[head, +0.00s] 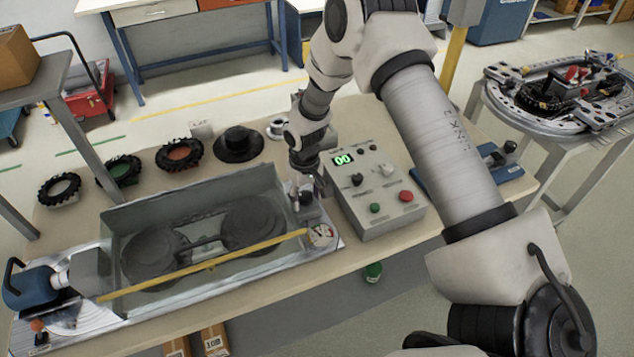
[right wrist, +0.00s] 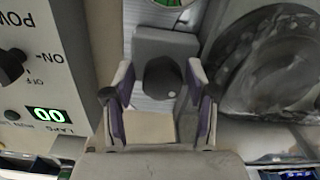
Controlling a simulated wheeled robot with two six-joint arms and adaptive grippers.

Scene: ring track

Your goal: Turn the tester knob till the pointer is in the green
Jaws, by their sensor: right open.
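The tester knob (right wrist: 162,78) is a dark round knob on a grey block at the right end of the tester. In the head view the knob (head: 306,198) sits just behind the round gauge (head: 321,234). The gauge has a white face with coloured parts; its pointer is too small to read there. In the right wrist view only a green piece of the gauge (right wrist: 172,2) shows at the top edge. My right gripper (right wrist: 160,86) is open and points down over the knob (head: 311,184), one finger on either side. I cannot tell whether the fingers touch it. My left gripper is out of view.
The control box (head: 375,190) with a green "00" display stands close to the right of my gripper. A clear cover (head: 195,215) over two dark wheels lies to the left, with a yellow bar (head: 205,265) along its front.

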